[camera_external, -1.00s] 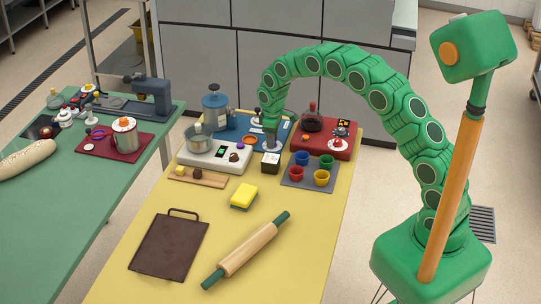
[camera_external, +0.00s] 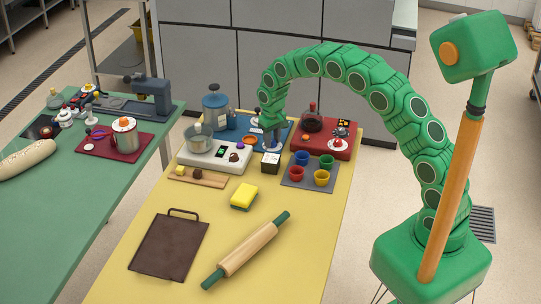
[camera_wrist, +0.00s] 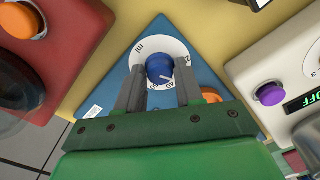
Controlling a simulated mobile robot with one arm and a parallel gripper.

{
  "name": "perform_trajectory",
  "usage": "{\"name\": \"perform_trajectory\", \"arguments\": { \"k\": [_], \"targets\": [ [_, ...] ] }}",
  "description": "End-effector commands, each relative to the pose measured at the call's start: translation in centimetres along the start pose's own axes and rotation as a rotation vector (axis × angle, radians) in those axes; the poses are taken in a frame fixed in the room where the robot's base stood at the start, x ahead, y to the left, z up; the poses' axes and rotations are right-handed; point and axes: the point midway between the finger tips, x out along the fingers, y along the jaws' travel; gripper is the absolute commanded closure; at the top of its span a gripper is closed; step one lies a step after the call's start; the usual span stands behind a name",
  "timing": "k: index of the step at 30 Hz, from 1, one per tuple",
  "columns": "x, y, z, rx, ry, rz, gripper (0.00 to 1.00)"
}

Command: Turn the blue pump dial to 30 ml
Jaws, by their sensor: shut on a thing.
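The blue pump dial (camera_wrist: 160,68) sits on a white scale disc (camera_wrist: 178,48) marked "ml", on a blue triangular base (camera_wrist: 145,45). The base also shows in the external view (camera_external: 231,133). My gripper (camera_wrist: 159,80) points down over the dial, its two grey fingers on either side of the knob and shut on it. A pale pointer line on the knob faces toward the lower right in the wrist view. The scale numbers near it are small and partly covered, so I cannot read the setting. In the external view my gripper (camera_external: 272,140) hides the dial.
A red machine (camera_external: 322,146) stands close on the right, a white scale unit (camera_external: 214,158) with a purple button (camera_wrist: 269,93) on the left. A tray (camera_external: 290,182) of coloured cups and a small dark box (camera_external: 271,163) lie in front. The yellow table's front holds a rolling pin (camera_external: 247,250).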

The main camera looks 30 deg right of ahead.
Motion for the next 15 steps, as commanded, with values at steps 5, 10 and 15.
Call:
{"name": "perform_trajectory", "arguments": {
  "k": [5,10,15],
  "targets": [
    [-0.02,0.0,-0.01,0.062,0.0,0.0,0.94],
    [-0.01,-0.01,0.0,0.09,0.0,0.0,0.94],
    [-0.01,-0.01,0.0,0.095,0.0,0.0,0.94]
  ]
}}
